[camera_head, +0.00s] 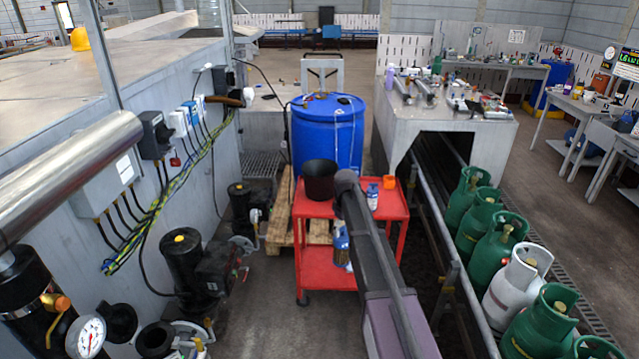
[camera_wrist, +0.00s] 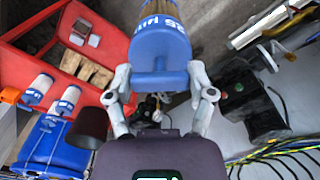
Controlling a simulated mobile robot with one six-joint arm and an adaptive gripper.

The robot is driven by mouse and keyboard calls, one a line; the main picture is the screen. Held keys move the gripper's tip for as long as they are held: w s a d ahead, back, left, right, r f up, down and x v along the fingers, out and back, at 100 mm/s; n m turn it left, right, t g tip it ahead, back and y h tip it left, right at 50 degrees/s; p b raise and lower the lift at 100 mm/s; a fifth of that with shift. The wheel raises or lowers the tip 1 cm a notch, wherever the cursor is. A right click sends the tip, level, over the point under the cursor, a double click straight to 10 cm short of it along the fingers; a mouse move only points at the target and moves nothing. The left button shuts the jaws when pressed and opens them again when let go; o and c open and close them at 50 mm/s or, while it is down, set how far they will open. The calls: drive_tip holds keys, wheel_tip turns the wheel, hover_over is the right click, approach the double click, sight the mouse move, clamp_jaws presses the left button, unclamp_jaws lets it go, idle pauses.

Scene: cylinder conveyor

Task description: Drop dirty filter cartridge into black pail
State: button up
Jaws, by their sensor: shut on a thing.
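In the head view the cartridge (camera_head: 342,245) shows beside my dark arm, in front of the red cart; the fingers are hidden there. The black pail (camera_head: 319,180) stands upright on the cart's top at the left. In the wrist view the pail (camera_wrist: 88,126) is at lower left, apart from the gripper. Its inside bottom is not visible.
A blue barrel (camera_head: 325,145) stands behind. Pumps and pipes lie left, a conveyor with green gas cylinders (camera_head: 470,195) right.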

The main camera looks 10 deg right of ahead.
idle(0.3)
drive_tip(key=shift+n, duration=0.8)
wheel_tip(320, 180, up, 6)
drive_tip(key=p, duration=0.5)
drive_tip(key=shift+s+a+p, duration=0.1)
drive_tip(key=shift+a+p, duration=0.05)
drive_tip(key=shift+p, duration=0.25)
drive_tip(key=shift+a, duration=0.1)
